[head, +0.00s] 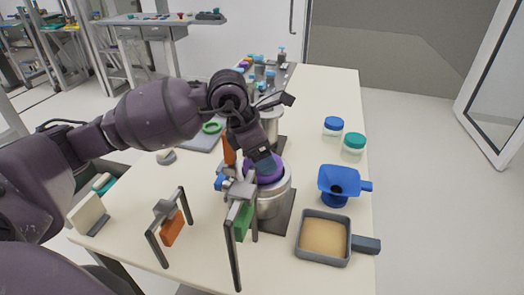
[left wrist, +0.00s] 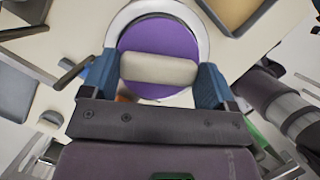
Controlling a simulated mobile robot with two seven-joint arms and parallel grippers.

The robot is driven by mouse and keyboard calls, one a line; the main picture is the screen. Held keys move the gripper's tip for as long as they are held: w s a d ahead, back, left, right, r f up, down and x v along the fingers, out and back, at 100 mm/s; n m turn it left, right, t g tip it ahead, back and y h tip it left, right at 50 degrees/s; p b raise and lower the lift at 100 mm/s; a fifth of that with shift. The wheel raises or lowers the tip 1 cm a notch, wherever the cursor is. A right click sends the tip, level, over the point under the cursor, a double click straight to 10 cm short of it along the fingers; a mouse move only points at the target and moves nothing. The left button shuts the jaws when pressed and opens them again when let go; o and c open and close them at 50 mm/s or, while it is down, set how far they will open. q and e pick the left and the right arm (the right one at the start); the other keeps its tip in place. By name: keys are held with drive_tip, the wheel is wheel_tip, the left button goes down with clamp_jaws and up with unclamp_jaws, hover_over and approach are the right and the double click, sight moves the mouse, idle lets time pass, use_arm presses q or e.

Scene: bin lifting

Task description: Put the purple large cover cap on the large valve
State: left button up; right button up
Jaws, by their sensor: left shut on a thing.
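The purple large cover cap (head: 268,170) is at the top of a silver metal cylinder, which looks like the large valve (head: 274,202), near the middle of the table. In the left wrist view the cap (left wrist: 160,42) is a purple disc with a beige bar across it, framed by the pale ring of the valve (left wrist: 202,28). My left gripper (head: 262,160) reaches down from above, its blue fingers (left wrist: 158,78) shut on the bar. I cannot tell whether the cap is fully seated or slightly above the rim. My right gripper is not in view.
Two small stands with orange (head: 172,230) and green (head: 241,222) plates are close in front and left. A blue funnel (head: 338,182), a square pan (head: 303,247) and jars with blue (head: 333,121) and teal (head: 354,140) lids stand right. Another metal cylinder (head: 270,122) is behind.

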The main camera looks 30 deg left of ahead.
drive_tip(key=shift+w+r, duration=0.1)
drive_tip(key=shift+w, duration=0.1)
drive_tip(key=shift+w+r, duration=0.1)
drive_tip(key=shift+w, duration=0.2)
use_arm(q)
drive_tip(key=shift+f, duration=0.1)
drive_tip(key=o, duration=0.7)
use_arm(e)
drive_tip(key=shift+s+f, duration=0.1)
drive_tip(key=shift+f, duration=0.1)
